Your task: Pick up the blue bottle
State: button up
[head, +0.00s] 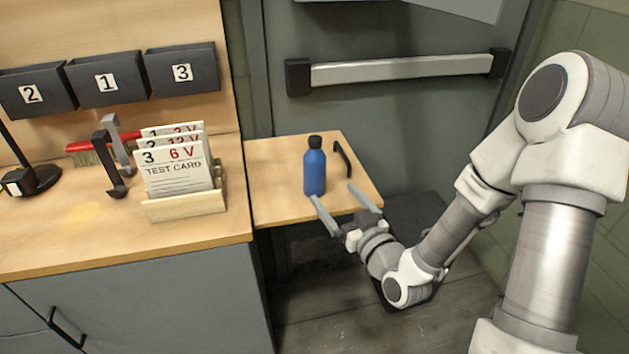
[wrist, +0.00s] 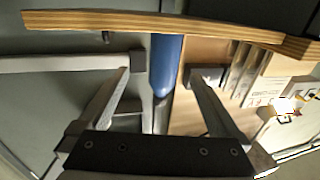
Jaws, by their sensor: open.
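The blue bottle (head: 314,172) with a black cap stands upright on the small wooden side shelf (head: 275,205) in the head view. In the wrist view the blue bottle (wrist: 166,66) shows between the two fingers, partly cut off by the wooden edge. My gripper (head: 333,193) is open and empty at the shelf's front edge, its fingers pointing toward the bottle. In the head view the left fingertip is close to the bottle's base; I cannot tell whether they touch. My gripper also shows at close range in the wrist view (wrist: 167,69).
A black handle (head: 343,158) stands on the shelf right of the bottle. The workbench (head: 110,245) at left holds a test card rack (head: 186,208), dark and grey hooks and a red brush. A door with a push bar (head: 400,68) is behind the shelf.

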aim_at(322, 180)
jog(key=x, duration=0.7)
jog(key=shift+a, duration=0.1)
jog(key=shift+a+x, duration=0.15)
jog(key=shift+x, duration=1.25)
jog(key=shift+a+x, duration=0.15)
jog(key=shift+x, duration=1.25)
jog(key=shift+s, duration=0.15)
grip_shut()
